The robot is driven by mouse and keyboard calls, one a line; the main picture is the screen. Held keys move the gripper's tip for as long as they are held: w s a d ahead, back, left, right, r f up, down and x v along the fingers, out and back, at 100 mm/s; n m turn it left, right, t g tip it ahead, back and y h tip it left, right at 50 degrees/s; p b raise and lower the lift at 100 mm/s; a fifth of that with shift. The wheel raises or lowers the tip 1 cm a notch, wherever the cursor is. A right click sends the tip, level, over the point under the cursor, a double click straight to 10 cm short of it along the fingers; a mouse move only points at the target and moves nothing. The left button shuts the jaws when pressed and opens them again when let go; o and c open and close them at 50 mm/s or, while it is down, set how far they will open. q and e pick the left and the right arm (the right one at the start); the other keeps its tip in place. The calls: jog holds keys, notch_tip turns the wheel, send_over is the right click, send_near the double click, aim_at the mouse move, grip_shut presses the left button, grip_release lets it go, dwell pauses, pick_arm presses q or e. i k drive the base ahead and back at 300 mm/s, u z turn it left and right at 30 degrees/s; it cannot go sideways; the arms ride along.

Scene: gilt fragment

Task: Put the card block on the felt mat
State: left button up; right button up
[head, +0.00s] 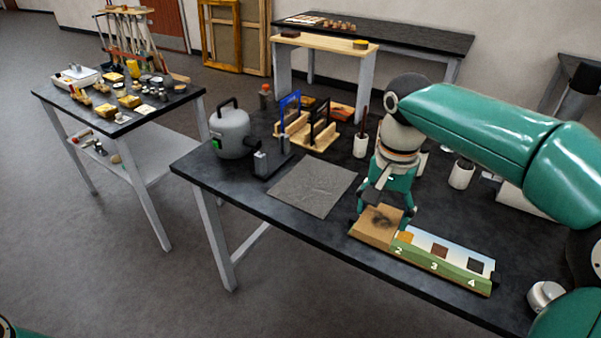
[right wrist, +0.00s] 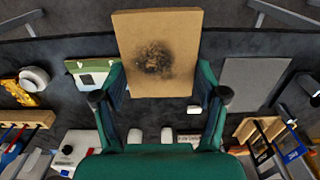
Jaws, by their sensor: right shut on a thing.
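The card block (head: 372,232) is a flat tan-brown piece with a dark sooty smudge. My right gripper (head: 383,213) points down and is shut on it, one finger at each side. In the right wrist view the block (right wrist: 160,30) sits between the fingertips (right wrist: 160,96). In the head view it covers the left end of the numbered strip; I cannot tell whether it touches the strip. The felt mat (head: 312,188) is a bare grey square to the left of the block, and it also shows in the right wrist view (right wrist: 254,82). My left gripper is out of view.
The green-edged numbered strip (head: 445,262) holds several colour samples. Behind the mat stand a grey tank (head: 231,133), a wooden rack (head: 308,132) with blue and black frames, and a white cup (head: 360,147).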

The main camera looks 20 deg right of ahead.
aim_at(314, 183)
jog(key=z, duration=0.05)
jog(key=i, duration=1.2)
